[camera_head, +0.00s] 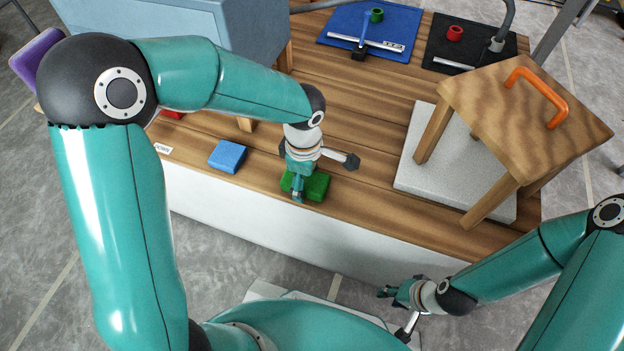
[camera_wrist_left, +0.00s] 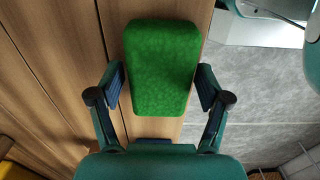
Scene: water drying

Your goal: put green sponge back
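The green sponge (camera_head: 314,187) lies on the wooden table near its front edge. My left gripper (camera_head: 298,192) is directly over it in the head view. In the left wrist view the green sponge (camera_wrist_left: 161,68) sits between the two spread fingers of my left gripper (camera_wrist_left: 160,92), with small gaps visible at both sides. The left gripper looks open around the sponge, not closed on it. My right gripper (camera_head: 388,292) is low in front of the table, away from the sponge; its finger opening is too small to tell.
A blue sponge (camera_head: 227,156) lies to the left on the table (camera_head: 350,119). A wooden stool (camera_head: 520,105) with an orange handle stands on a pale slab (camera_head: 408,176) at right. Blue (camera_head: 398,22) and black (camera_head: 437,50) mats lie at the back. A grey box (camera_head: 260,35) stands back left.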

